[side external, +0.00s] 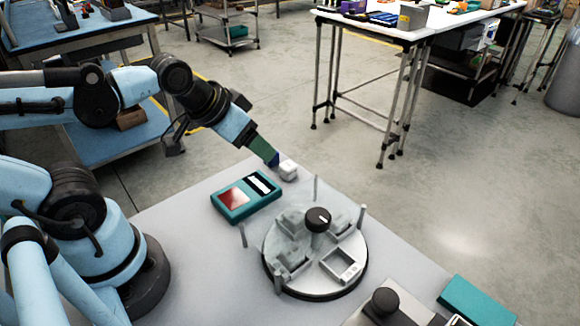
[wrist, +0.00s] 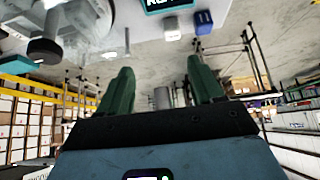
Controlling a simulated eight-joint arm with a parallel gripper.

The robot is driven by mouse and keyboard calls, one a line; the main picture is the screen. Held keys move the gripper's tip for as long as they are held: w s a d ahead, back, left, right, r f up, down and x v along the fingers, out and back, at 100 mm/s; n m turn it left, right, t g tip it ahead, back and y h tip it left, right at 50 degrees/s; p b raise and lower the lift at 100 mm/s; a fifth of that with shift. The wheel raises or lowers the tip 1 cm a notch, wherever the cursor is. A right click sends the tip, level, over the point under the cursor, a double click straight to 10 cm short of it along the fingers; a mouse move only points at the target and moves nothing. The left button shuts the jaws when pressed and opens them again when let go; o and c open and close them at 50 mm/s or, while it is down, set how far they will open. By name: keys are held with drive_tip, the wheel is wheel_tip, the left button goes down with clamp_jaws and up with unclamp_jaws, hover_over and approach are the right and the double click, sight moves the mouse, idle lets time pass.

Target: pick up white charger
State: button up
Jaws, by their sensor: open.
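The white charger (side external: 288,170) is a small white block near the far edge of the grey table. It also shows near the top of the wrist view (wrist: 172,30), beyond my fingers. My gripper (side external: 267,154) is tilted down toward the table, just left of and behind the charger in the side view. In the wrist view its two green fingers (wrist: 160,72) are wide apart with nothing held between them. I cannot tell the exact gap between the fingertips and the charger.
A small blue block (wrist: 203,22) sits beside the charger, mostly hidden behind my fingers in the side view. A teal device (side external: 246,196) lies left of the charger. A round fixture (side external: 318,283) with upright posts stands in front. Table edge is close behind the charger.

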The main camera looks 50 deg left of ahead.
drive_tip(key=shift+w, duration=0.1)
drive_tip(key=g, duration=0.7)
hover_over(289, 164)
drive_tip(key=f, duration=0.8)
drive_tip(key=shift+w+d+f, duration=0.2)
drive_tip(key=shift+w+d, duration=0.05)
drive_tip(key=shift+d, duration=0.1)
drive_tip(key=shift+s+a+f, duration=0.1)
drive_tip(key=shift+a+f, duration=0.1)
drive_tip(key=shift+f, duration=1.15)
drive_tip(key=shift+s+a+f, duration=0.1)
drive_tip(key=shift+a+f, duration=0.05)
drive_tip(key=shift+f, duration=1.15)
drive_tip(key=c, duration=1)
drive_tip(key=shift+r, duration=0.1)
